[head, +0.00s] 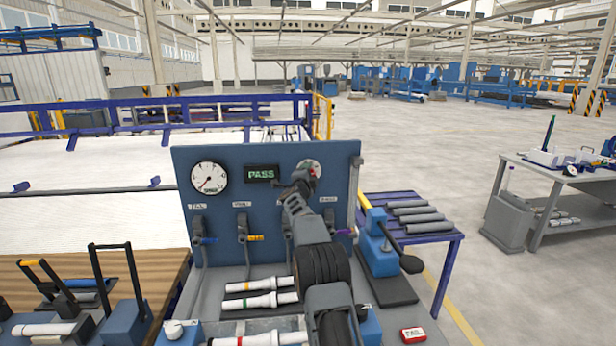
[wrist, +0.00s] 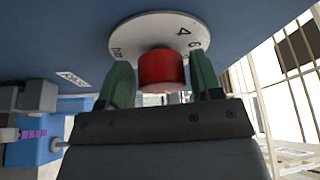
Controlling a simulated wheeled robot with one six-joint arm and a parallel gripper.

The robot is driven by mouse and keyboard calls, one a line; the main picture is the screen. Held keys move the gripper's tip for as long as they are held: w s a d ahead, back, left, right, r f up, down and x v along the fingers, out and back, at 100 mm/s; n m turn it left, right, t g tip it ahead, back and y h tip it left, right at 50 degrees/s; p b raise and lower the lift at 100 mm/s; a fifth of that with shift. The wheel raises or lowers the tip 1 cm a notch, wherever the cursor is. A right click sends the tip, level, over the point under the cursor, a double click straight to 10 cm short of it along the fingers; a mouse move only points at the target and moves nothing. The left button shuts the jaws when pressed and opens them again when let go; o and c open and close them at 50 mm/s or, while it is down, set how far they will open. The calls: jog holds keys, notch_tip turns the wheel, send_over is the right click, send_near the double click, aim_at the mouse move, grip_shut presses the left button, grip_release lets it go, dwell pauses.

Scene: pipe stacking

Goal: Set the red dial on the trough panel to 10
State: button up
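The red dial (wrist: 162,69) is a round knob on a white numbered plate (wrist: 127,40) on the blue trough panel (head: 190,160). Figures 4 and 6 show on the plate; the pointer mark and exact setting cannot be read. In the head view the plate (head: 303,164) is partly hidden by my arm, with only a bit of red showing. My gripper (wrist: 163,75) is up at the panel, its greenish fingers on either side of the knob. Thin gaps seem to show between fingers and knob, so it looks open around the dial.
A round gauge (head: 209,178) and a green PASS display (head: 262,174) sit left of the dial. Valves and clamps line the lower panel. White pipes (head: 250,301) lie in front. A blue table (head: 400,196) with grey pipes stands at right.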

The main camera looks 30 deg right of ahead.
jog(key=shift+o, duration=1)
jog(key=b+v, duration=0.6)
jog(key=v, duration=0.8)
